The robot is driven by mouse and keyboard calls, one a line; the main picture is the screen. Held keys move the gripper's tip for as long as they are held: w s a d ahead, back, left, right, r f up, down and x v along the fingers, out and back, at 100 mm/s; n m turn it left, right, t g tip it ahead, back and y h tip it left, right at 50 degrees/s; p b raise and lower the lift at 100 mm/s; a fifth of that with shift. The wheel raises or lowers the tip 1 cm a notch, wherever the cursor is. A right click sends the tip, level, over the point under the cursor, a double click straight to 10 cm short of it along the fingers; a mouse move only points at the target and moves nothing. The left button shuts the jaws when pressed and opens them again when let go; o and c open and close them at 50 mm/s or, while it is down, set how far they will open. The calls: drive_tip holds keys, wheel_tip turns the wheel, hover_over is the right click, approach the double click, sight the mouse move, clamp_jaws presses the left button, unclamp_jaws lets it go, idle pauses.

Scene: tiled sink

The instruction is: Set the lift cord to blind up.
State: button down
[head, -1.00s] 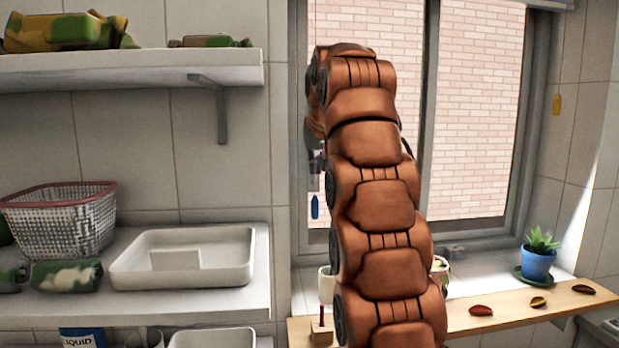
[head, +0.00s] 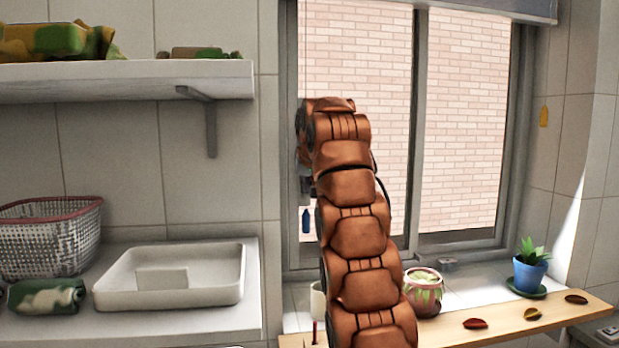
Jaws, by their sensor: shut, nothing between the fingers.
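A grey blind (head: 480,8) is gathered at the top of the window, only its lower part in view. A thin cord (head: 302,60) hangs at the window's left side, with a blue pull (head: 306,221) low down. A yellow pull (head: 543,116) hangs on a thin cord by the right wall. My brown arm rises in front of the window. My gripper (head: 305,186) shows only as a small dark part at the arm's left edge, just above the blue pull. It is shut and empty; the arm hides most of it. I cannot tell whether it touches the cord.
A wooden ledge (head: 560,316) with several leaves runs below the sill. A pink pot (head: 424,292) and a blue pot (head: 530,272) stand there by the window. At left are a white tray (head: 215,285), a wire basket (head: 45,240) and a wall shelf (head: 130,80).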

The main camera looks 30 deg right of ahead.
sight(306, 222)
drive_tip(key=shift+f+b, duration=1.6)
drive_tip(key=shift+f, duration=0.35)
drive_tip(key=shift+d+f, duration=0.1)
drive_tip(key=shift+f, duration=0.15)
wheel_tip(306, 222, down, 5)
drive_tip(key=b, duration=0.4)
drive_tip(key=shift+f, duration=0.1)
drive_tip(key=w+d+r+p+v, duration=0.1)
drive_tip(key=w+r+p+v, duration=0.1)
drive_tip(key=v, duration=1.1)
drive_tip(key=shift+r+p, duration=0.2)
drive_tip(key=shift+p, duration=0.7)
